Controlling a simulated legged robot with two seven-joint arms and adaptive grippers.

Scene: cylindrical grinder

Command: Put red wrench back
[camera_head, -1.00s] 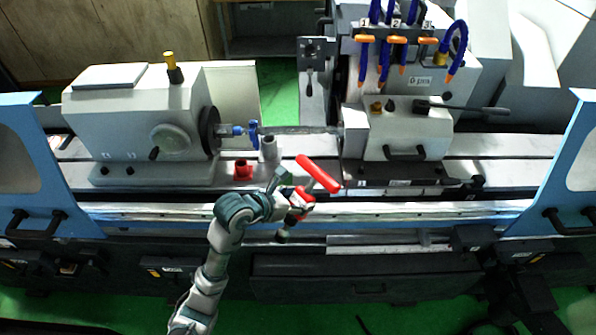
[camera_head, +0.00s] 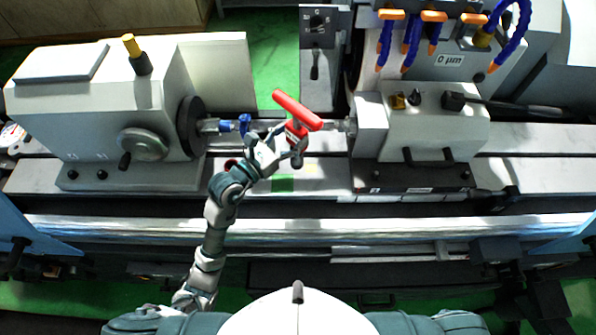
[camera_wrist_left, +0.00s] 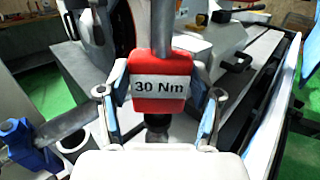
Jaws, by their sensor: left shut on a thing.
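The red wrench is a T-shaped tool with a red handle (camera_head: 297,110) on top and a red block marked 30 Nm (camera_wrist_left: 160,82) lower on its shaft. My left gripper (camera_head: 286,145) is shut on it, with one finger on each side of the block in the left wrist view (camera_wrist_left: 160,100). The wrench is held above the machine bed, in front of the shaft. A red holder (camera_head: 232,164) shows partly behind my left arm. A grey round holder (camera_wrist_left: 76,145) shows at the lower left of the wrist view. My right gripper is out of view.
A blue clamp (camera_head: 244,124) sits on the shaft just left of the gripper. A green patch (camera_head: 283,183) lies on the bed below the gripper.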

